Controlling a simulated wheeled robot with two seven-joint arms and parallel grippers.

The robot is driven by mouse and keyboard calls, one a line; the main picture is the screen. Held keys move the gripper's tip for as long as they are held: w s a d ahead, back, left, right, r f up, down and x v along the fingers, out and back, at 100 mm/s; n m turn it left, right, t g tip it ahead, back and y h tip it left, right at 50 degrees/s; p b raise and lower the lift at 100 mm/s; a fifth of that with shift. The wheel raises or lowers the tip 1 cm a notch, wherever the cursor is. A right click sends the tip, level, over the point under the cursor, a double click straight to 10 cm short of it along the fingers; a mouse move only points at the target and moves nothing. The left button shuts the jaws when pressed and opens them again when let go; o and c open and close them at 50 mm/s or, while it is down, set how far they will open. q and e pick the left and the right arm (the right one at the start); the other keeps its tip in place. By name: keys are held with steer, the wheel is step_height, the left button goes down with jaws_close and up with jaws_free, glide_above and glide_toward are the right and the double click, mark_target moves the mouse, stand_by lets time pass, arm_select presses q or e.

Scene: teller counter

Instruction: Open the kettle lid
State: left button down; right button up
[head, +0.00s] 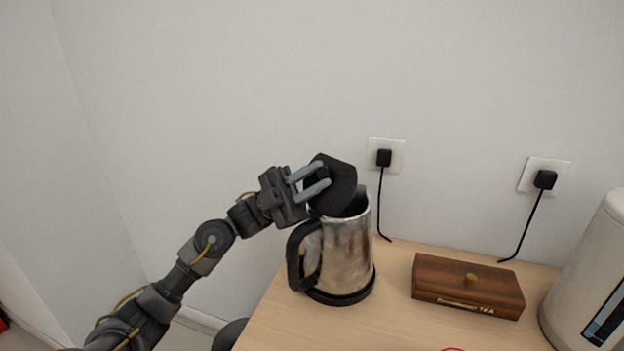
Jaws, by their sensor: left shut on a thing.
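A metal kettle (346,253) with a black handle and black base stands upright on the wooden counter. Its black lid (340,186) is tilted up steeply above the rim, on the left side of the kettle's mouth. My left gripper (323,180) comes in from the left above the handle, and its two grey fingers are shut on the lid at its knob. The fingers hide part of the lid. Part of the kettle's open mouth shows to the right of the lid. My right gripper is not in view.
A brown wooden tea box (467,285) lies on the counter (395,325) to the right of the kettle. A white appliance (590,270) stands at the far right. Two black plugs with cords sit in wall sockets behind. The counter's left edge is close to the kettle.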

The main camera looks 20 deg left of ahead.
arm_select(q)
steer(key=shift+r+g, duration=0.15)
steer(key=shift+g, duration=0.15)
steer(key=c, duration=1.3)
jaws_free()
steer(key=shift+s, duration=0.1)
steer(key=shift+a, duration=0.1)
steer(key=shift+a+f, duration=0.2)
steer(key=shift+f, duration=0.2)
steer(key=b+v, duration=0.2)
steer(key=v, duration=0.8)
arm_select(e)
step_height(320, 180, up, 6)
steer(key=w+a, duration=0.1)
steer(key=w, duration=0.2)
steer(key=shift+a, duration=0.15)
arm_select(q)
steer(key=shift+r, duration=0.1)
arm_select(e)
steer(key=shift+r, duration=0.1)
